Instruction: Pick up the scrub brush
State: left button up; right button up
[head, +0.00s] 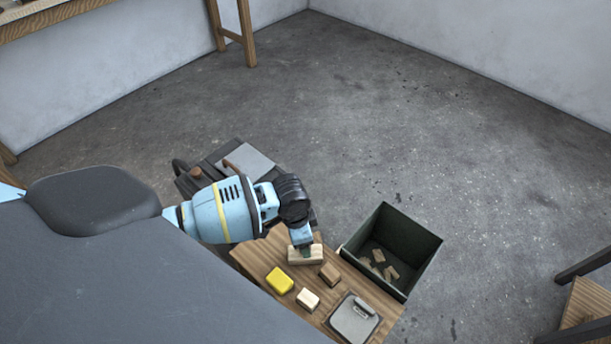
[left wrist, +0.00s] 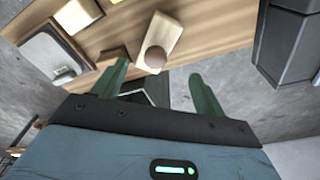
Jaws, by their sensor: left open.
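The scrub brush appears to be the long pale wooden block (head: 306,258) at the back edge of the small wooden table. In the left wrist view the brush (left wrist: 166,32) shows a round brown knob, which lies just beyond the gap between my fingertips. My left gripper (head: 303,247) reaches down over the brush from the left and hides part of it. The left wrist view shows its green fingers (left wrist: 158,72) apart with nothing gripped between them. Whether a finger touches the brush cannot be told. My right gripper is not in view.
On the table (head: 258,262) near the brush are a brown block (head: 330,273), a yellow sponge-like block (head: 279,281), a small pale block (head: 307,299) and a grey metal plate (head: 355,319). A dark green bin (head: 418,246) with scraps stands right of the table. Open floor lies beyond.

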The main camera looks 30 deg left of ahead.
aim_at(295, 256)
pick_arm(q)
jog(key=shift+w+d+f+b, duration=0.15)
jog(key=shift+f+b, duration=0.2)
jog(key=shift+f, duration=1)
jog(key=f, duration=0.2)
jog(key=d+f+b, duration=0.1)
jog(key=f, duration=0.1)
jog(key=shift+f, duration=0.5)
jog(key=c, duration=1.2)
